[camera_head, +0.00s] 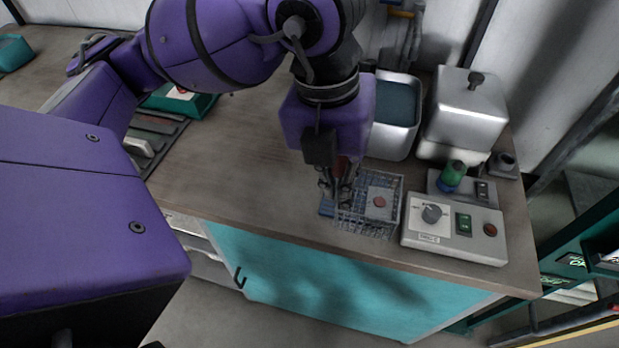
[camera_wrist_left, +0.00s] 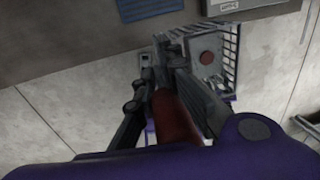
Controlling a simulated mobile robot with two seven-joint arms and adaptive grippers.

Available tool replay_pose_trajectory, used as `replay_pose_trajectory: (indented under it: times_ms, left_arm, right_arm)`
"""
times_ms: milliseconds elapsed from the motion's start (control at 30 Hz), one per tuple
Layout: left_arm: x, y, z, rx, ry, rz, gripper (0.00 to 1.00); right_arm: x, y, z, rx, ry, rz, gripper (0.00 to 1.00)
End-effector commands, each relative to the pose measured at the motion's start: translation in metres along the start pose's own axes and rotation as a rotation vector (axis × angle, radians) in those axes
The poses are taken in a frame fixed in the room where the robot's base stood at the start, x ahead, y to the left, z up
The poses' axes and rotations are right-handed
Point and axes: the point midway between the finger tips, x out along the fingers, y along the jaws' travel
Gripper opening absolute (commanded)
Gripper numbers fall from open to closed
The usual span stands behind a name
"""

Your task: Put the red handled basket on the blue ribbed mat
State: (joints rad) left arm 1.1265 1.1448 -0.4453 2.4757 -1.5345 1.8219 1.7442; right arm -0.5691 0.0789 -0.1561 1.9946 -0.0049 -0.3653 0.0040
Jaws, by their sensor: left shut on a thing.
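A grey wire basket (camera_head: 396,188) is near the front edge of the bench, with a pale plate bearing a red disc inside it. My left gripper (camera_head: 341,193) is over the basket's left side, its fingers pointing down. In the left wrist view, the fingers (camera_wrist_left: 172,75) are closed around a dark red handle (camera_wrist_left: 172,115), and the basket (camera_wrist_left: 232,65) shows beyond them.
A control box (camera_head: 455,231) with a knob and buttons stands close to the basket's right. The bench top (camera_head: 235,165) left of the basket is clear.

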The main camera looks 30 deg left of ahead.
Motion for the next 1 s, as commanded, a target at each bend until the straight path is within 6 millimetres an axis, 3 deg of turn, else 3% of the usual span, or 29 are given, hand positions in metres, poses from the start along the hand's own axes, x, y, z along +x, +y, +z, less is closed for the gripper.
replay_pose_trajectory:
  times_ms: [333,500,867,1000]
  left_arm:
    - [0.033,0.018,0.079,-0.008,0.001,0.002,0.00]
    - [0.065,0.026,0.104,-0.004,0.003,0.001,0.00]
    - [0.090,0.034,0.126,-0.002,0.000,0.001,0.00]
    - [0.111,0.037,0.127,-0.001,0.003,0.001,0.00]
  right_arm:
    - [0.003,-0.001,-0.004,-0.002,0.007,-0.002,0.43]
    - [0.003,-0.001,0.000,-0.001,0.001,-0.002,0.43]
    - [-0.001,0.000,0.009,0.001,-0.014,0.002,0.43]
    - [-0.001,0.000,0.010,0.001,-0.016,0.002,0.43]
